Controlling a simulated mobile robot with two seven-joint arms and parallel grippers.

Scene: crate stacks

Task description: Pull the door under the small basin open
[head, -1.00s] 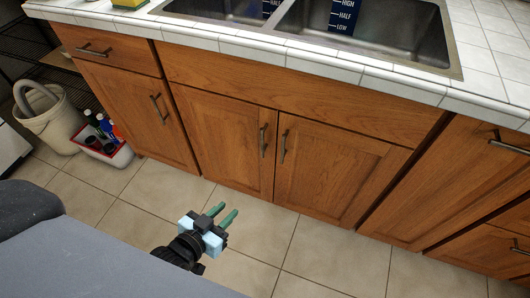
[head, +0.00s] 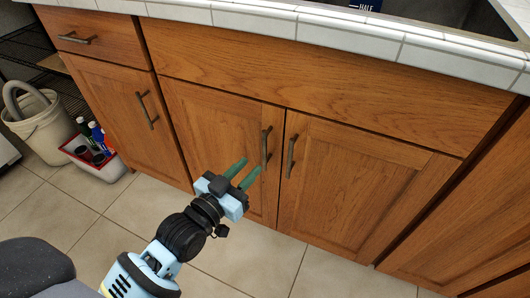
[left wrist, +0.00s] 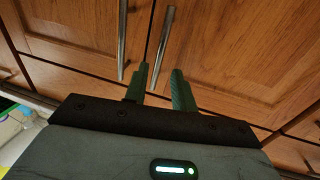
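The wooden double doors stand closed under the sink counter. The left one (head: 225,135), under the small basin in the earlier head frame, has a vertical metal bar handle (head: 266,146). The right door (head: 360,180) has a similar handle (head: 290,156) close beside it. No contact shows. My right gripper is out of view.
A narrower cabinet door (head: 115,105) and a drawer (head: 95,38) are on the left. A white bucket (head: 42,125) and a bin with bottles (head: 95,160) stand on the floor at the far left. The tiled counter edge (head: 320,25) runs above. The tiled floor before the doors is clear.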

